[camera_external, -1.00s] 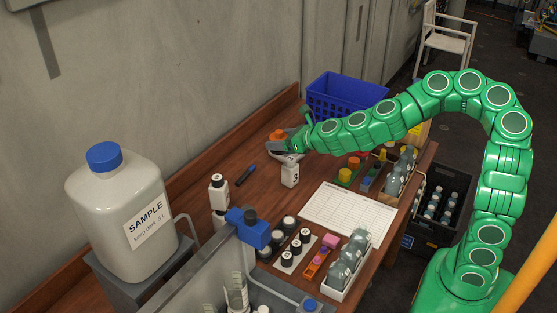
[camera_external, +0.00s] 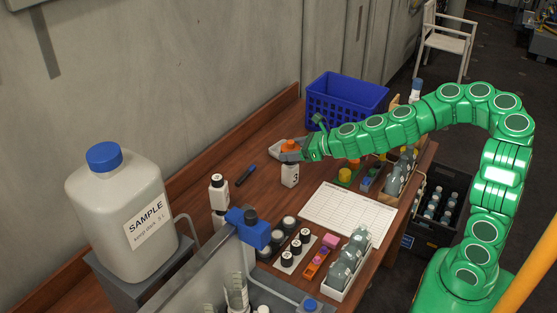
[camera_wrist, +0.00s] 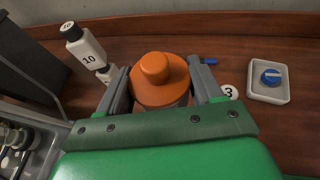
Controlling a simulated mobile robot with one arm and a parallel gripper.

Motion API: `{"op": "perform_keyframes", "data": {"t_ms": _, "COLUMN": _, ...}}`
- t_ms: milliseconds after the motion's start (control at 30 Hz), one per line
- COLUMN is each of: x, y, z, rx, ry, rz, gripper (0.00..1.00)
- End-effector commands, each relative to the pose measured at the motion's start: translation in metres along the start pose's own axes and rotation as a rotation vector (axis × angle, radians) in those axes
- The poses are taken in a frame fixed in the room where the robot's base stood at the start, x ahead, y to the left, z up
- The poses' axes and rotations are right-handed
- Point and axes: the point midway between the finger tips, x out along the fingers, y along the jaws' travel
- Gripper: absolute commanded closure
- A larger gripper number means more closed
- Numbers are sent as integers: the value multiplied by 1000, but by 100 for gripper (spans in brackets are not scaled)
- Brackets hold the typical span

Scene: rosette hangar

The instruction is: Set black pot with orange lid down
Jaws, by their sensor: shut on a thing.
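My gripper (camera_external: 291,157) is shut on the black pot with orange lid. The round orange lid (camera_wrist: 160,75) sits between the two fingers (camera_wrist: 163,90) in the wrist view and also shows at the gripper's end in the external view (camera_external: 291,145). The pot's body is mostly hidden by the lid and fingers. In the external view the pot appears just above a white bottle marked 3 (camera_external: 290,178); I cannot tell the gap to the table.
A white dish (camera_wrist: 253,94) holding a blue-topped item lies to the right in the wrist view. Bottle 10 (camera_wrist: 88,50) stands left. A blue basket (camera_external: 345,101) is at the back. A dark marker (camera_external: 245,175) lies on otherwise clear wood near the wall. A printed sheet (camera_external: 347,215) lies in front.

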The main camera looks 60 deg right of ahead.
Motion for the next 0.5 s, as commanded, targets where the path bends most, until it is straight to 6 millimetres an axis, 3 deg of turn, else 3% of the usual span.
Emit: {"op": "perform_keyframes", "data": {"t_ms": 500, "x": -16, "y": 1, "z": -15, "rx": -43, "ry": -1, "rz": 104, "gripper": 65}}
